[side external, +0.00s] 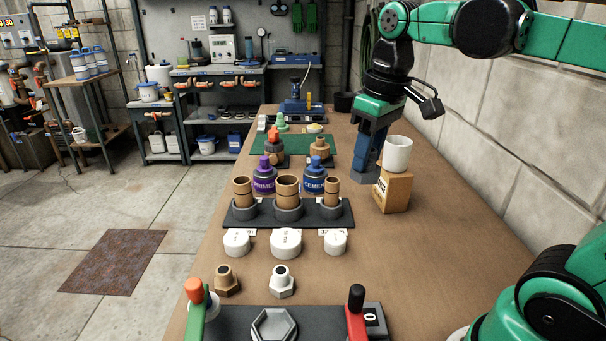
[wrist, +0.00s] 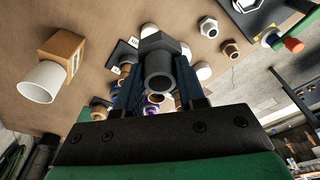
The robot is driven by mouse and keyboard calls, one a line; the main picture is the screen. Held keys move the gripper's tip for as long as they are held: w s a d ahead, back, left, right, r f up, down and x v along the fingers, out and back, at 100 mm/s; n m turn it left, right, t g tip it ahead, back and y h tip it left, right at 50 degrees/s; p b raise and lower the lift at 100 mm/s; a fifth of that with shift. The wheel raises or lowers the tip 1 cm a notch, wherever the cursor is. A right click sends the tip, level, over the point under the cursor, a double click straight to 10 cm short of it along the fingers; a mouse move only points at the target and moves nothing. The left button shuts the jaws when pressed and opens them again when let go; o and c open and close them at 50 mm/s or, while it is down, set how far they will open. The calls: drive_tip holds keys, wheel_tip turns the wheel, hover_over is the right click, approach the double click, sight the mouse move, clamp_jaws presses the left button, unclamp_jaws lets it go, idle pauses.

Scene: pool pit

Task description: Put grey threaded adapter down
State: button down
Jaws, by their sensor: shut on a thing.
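The grey threaded adapter (wrist: 163,62) shows in the wrist view as a dark grey hex part with a round, hollow end. My gripper (wrist: 160,85) is shut on it, with a blue finger on each side.
The white cup (side external: 397,154) sits on the cardboard box (side external: 393,191), close to my gripper. A black rack (side external: 340,213) holds brown pipe pieces; white caps (side external: 286,243) lie before it. Purple (side external: 264,180) and blue (side external: 314,180) cans stand behind. The right bench (side external: 430,250) is clear.

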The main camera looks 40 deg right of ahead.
drive_tip(key=s+d, duration=0.1)
drive_tip(key=d, duration=0.6)
drive_tip(key=shift+m, duration=0.3)
drive_tip(key=f, duration=2)
drive_tip(key=shift+s, duration=0.25)
drive_tip(key=c, duration=0.5)
unclamp_jaws()
drive_tip(key=shift+f, duration=0.1)
wheel_tip(320, 180, up, 12)
drive_tip(key=s, duration=0.2)
drive_tip(key=w+a+t, duration=0.1)
drive_tip(key=a+t, duration=0.1)
drive_tip(key=a, duration=0.1)
drive_tip(key=w+a+t, duration=0.1)
drive_tip(key=a, duration=0.3)
drive_tip(key=w+a+t, duration=0.2)
drive_tip(key=a, duration=0.2)
drive_tip(key=shift+a+t, duration=0.2)
drive_tip(key=shift+t, duration=0.1)
